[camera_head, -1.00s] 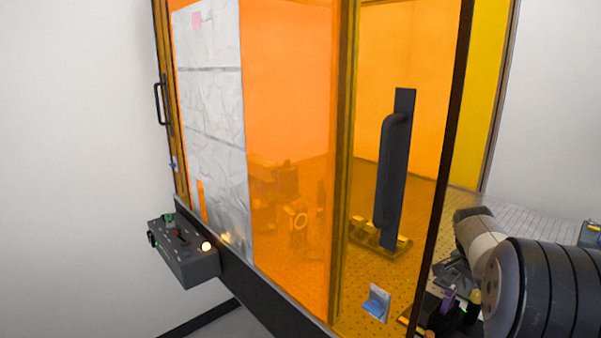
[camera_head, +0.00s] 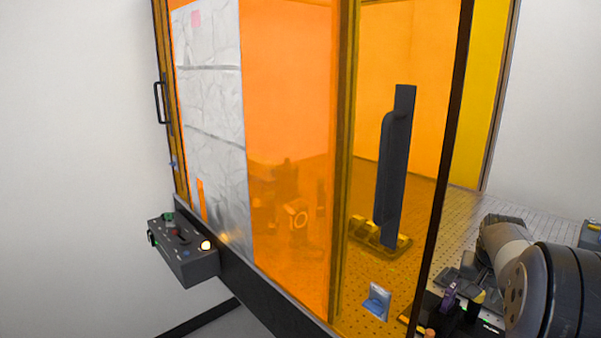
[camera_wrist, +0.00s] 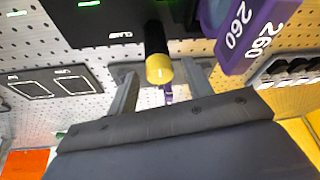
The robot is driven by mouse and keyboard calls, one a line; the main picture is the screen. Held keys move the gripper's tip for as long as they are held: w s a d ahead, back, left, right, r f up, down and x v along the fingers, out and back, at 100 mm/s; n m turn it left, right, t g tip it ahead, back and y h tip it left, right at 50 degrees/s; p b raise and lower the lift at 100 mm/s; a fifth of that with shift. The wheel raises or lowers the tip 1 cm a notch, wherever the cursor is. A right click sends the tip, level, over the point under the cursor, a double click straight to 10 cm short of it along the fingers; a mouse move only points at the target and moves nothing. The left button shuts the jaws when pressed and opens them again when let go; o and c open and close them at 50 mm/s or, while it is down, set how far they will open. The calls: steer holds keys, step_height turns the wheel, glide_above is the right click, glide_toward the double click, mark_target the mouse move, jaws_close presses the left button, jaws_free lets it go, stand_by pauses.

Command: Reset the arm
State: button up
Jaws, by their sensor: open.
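My arm (camera_head: 545,280) reaches in from the lower right of the head view; my gripper is not clearly seen there. In the wrist view my gripper (camera_wrist: 160,72) is open, its two grey fingers apart. A black cylinder with a yellow end (camera_wrist: 158,68) shows in the gap between the fingers. I cannot tell whether it touches them, but the jaws are not closed on it. A purple piece marked 260 (camera_wrist: 238,32) is to the right of the fingers.
An orange see-through enclosure with a dark door handle (camera_head: 394,165) stands at the centre. A control box (camera_head: 186,252) with a lit button is at its lower left. A perforated optical table (camera_head: 535,220) lies at right. A black box (camera_wrist: 100,20) is near the fingers.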

steer(key=shift+d+n+t+y+b, duration=0.15)
steer(key=shift+n+y+b, duration=0.25)
steer(key=shift+n, duration=0.9)
steer(key=shift+n+t+y+b, duration=0.2)
steer(key=shift+n+y, duration=0.4)
steer(key=shift+n, duration=0.7)
steer(key=shift+s+r, duration=0.1)
steer(key=shift+r, duration=0.05)
steer(key=shift+v, duration=1.85)
